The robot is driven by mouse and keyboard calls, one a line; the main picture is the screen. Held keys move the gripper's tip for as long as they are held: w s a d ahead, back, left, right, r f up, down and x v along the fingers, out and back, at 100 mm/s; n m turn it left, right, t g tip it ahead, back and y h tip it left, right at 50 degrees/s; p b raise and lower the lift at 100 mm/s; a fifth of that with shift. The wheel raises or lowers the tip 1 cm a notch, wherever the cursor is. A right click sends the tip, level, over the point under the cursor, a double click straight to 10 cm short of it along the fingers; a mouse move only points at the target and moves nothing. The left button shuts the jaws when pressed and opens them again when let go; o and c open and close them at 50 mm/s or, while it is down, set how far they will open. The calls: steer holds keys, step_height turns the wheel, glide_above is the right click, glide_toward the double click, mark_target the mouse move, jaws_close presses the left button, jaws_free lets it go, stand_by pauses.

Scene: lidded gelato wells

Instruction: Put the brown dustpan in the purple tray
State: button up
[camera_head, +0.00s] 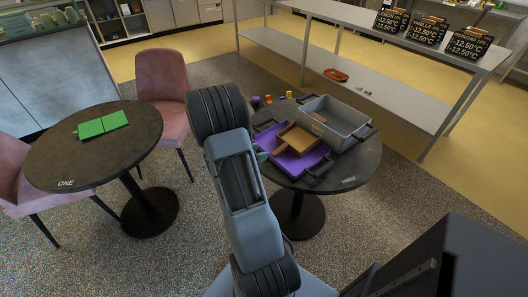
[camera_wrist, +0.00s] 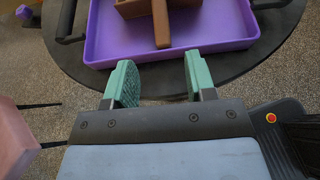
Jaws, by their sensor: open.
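The brown dustpan (camera_head: 300,139) lies within the purple tray (camera_head: 285,177) on the dark round table at the right. In the wrist view the dustpan (camera_wrist: 161,28) shows its handle pointing toward me, ending inside the near rim of the purple tray (camera_wrist: 215,42). The dustpan's far part is cut off by the top edge there. My gripper (camera_wrist: 157,80) is open and empty, its green fingers apart from the handle and just short of the tray's near rim. In the head view my arm hides most of the gripper.
A grey bin (camera_head: 340,122) with dark handles stands behind the tray on the round table (camera_head: 345,172). Small coloured items (camera_head: 268,99) sit at its back edge. Another table (camera_head: 55,160) with a green object (camera_head: 102,124) and pink chairs (camera_head: 163,85) stand left. A metal shelf (camera_head: 400,95) is behind.

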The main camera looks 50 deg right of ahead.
steer(key=s+a+r+m+t+y, duration=0.1)
steer(key=a+r+m+y, duration=0.3)
steer(key=a, duration=0.7)
steer(key=s+a+r+m+t+y, duration=0.1)
steer(key=a+r+m+t+y, duration=0.2)
steer(key=a, duration=0.9)
steer(key=s+a+r+m+t+y, duration=0.1)
steer(key=a+r+m+t+y, duration=0.1)
steer(key=a+r+m+y, duration=0.4)
steer(key=a+r+m, duration=0.1)
steer(key=a+m, duration=0.1)
steer(key=a, duration=0.3)
steer(key=shift+a+t, duration=0.3)
steer(key=shift+t, duration=0.1)
steer(key=shift+s, duration=0.1)
steer(key=shift+c, duration=0.2)
